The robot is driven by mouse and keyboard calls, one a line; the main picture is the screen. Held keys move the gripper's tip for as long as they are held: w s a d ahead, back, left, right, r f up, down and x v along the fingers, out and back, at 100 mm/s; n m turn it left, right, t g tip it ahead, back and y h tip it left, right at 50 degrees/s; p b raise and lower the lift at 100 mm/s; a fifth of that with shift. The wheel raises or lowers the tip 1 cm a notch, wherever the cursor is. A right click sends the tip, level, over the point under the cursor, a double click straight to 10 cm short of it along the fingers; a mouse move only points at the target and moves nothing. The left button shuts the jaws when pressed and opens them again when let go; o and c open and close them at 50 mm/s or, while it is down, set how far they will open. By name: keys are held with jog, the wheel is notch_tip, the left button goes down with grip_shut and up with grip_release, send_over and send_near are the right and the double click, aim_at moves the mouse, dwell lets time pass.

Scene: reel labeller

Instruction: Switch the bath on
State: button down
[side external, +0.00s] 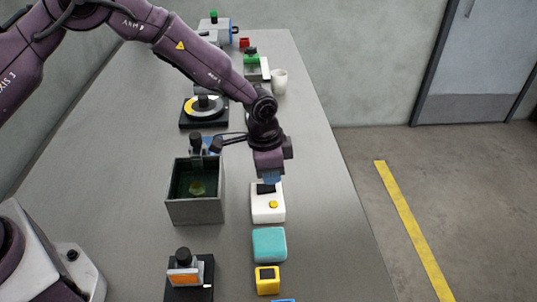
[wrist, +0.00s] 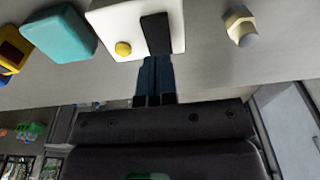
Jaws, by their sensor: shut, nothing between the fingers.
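The bath looks to be the grey open tank (side external: 196,213) left of my gripper in the side view, with dark green liquid and a yellowish-green thing inside. A white box (side external: 262,215) stands to its right, with a round yellow button (side external: 273,204) and a dark rocker or panel (side external: 266,188) on top. The white box (wrist: 110,17), yellow button (wrist: 123,49) and dark panel (wrist: 155,33) also show in the wrist view. My gripper (side external: 270,178) is shut and empty, pointing down just above the panel end. Whether its tips (wrist: 157,60) touch it, I cannot tell.
A teal block (side external: 269,244) and a yellow box (side external: 267,280) stand nearer the camera in line with the white box. A beige piece (wrist: 240,27) lies beyond. A white mug (side external: 279,82) and a black-and-yellow disc device (side external: 203,108) stand farther back. The table's right edge is near.

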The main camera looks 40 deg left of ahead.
jog(key=shift+w+d+f, duration=0.1)
jog(key=shift+f, duration=0.65)
